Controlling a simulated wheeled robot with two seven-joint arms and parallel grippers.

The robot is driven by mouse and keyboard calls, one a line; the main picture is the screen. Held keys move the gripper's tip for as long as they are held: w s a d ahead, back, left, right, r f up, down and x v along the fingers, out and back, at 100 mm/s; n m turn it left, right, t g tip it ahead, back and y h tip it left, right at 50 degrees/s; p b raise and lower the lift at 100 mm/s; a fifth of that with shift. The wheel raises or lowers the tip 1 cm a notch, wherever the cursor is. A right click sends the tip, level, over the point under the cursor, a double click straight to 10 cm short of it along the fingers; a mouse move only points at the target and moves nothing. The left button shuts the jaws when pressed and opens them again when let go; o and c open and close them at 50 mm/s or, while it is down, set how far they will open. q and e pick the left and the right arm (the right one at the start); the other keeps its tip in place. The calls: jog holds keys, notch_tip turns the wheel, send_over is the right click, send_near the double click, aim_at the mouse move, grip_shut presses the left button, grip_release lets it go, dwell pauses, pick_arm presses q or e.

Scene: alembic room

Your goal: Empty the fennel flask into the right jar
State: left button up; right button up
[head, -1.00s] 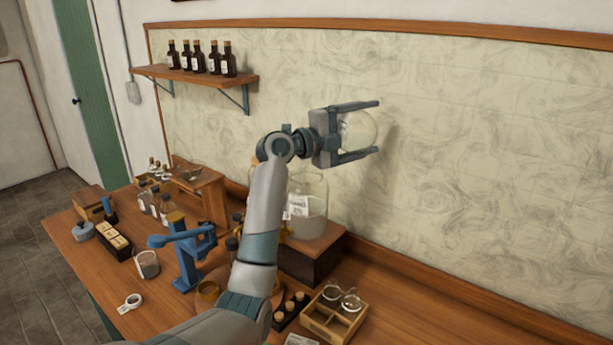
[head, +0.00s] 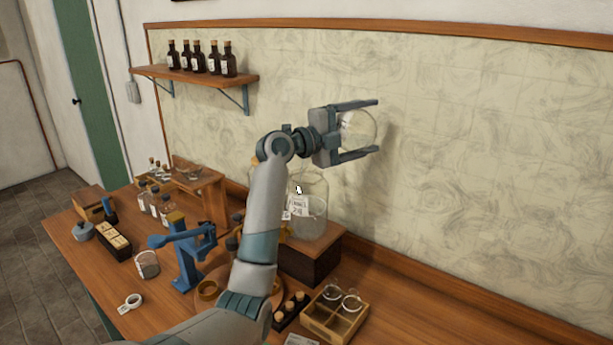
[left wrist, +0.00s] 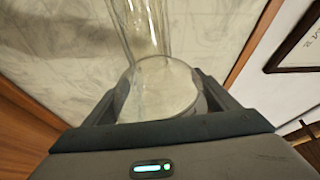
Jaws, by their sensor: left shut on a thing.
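A clear round glass flask (head: 357,130) is held between the two long fingers of my left gripper (head: 376,128), high in front of the patterned wall panel. My left gripper is shut on it. In the left wrist view the flask's pale round end (left wrist: 165,90) sits between the fingers, with clear glass reaching upward beyond it. I cannot tell whether anything is left inside. A large clear jar (head: 315,205) with a white label stands on a dark wooden block, below and left of the flask. Another jar (head: 254,165) is mostly hidden behind my left arm. My right gripper is out of view.
A wooden crate (head: 312,325) with small glassware stands at the front right of the bench. A blue press (head: 183,255), small bottles and a beaker (head: 147,264) stand left. A wall shelf (head: 195,76) holds several dark bottles. The right bench end is mostly clear.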

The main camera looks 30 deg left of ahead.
pick_arm(q)
jog(key=shift+a+r+n+t, duration=0.25)
jog(key=shift+r+n+t, duration=0.15)
jog(key=shift+r+n, duration=0.4)
dwell(1.2)
jog(key=shift+a+r+n, duration=0.2)
jog(key=shift+r+n, duration=0.3)
dwell(0.3)
dwell(0.6)
jog(key=f+m+b, duration=0.1)
jog(key=b, duration=0.1)
jog(key=f+b, duration=0.1)
jog(key=shift+d+f+m+g+b, duration=0.2)
jog(key=shift+d+m+g+b, duration=0.1)
jog(key=shift+m+b, duration=0.1)
jog(key=shift+d+f+m, duration=0.1)
jog(key=shift+f+m, duration=0.05)
jog(key=shift+m, duration=0.15)
jog(key=shift+d, duration=0.1)
